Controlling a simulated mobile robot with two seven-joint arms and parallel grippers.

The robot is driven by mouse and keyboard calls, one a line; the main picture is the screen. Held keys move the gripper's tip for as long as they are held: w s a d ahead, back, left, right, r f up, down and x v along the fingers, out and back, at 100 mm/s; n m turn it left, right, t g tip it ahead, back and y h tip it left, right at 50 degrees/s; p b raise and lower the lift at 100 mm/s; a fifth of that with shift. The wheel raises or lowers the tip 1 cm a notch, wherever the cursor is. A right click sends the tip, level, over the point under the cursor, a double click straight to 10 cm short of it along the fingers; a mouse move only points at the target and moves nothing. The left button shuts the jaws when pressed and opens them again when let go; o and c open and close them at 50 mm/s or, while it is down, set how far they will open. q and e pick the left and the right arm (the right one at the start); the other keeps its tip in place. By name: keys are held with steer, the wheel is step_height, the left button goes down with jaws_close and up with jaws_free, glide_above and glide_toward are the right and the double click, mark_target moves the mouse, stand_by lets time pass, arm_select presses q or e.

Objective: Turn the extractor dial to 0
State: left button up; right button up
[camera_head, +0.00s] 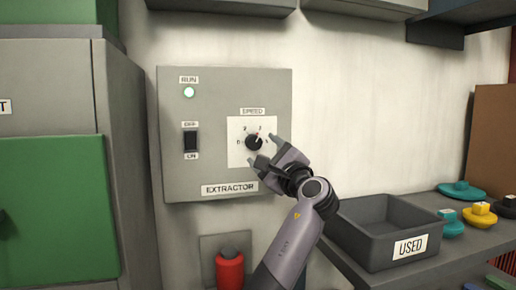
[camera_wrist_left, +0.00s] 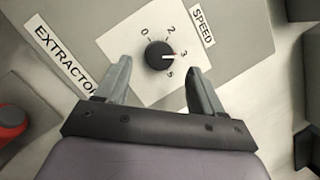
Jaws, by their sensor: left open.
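The extractor panel (camera_head: 175,120) is a grey box on the wall with a white dial plate marked SPEED. The black round dial (camera_head: 254,142) sits at the plate's middle. In the left wrist view the dial (camera_wrist_left: 159,55) has a white pointer line aimed at the 3; the 0 mark is on its other side. My left gripper (camera_head: 265,149) is open in front of the dial. In the wrist view its two fingers (camera_wrist_left: 158,75) stand on either side, just short of the dial, apparently not touching it. My right gripper is not in view.
A black OFF/ON switch (camera_head: 191,140) and a lit RUN lamp (camera_head: 189,92) are on the panel's left. A red cylinder (camera_head: 230,270) is below. A grey USED bin (camera_head: 375,232) stands on the shelf at right. A green-fronted cabinet (camera_head: 60,210) stands at left.

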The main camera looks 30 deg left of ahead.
mark_target(255, 144)
arm_select(q)
steer(key=shift+x, duration=2.1)
steer(key=c, duration=1.1)
steer(key=shift+o, duration=0.2)
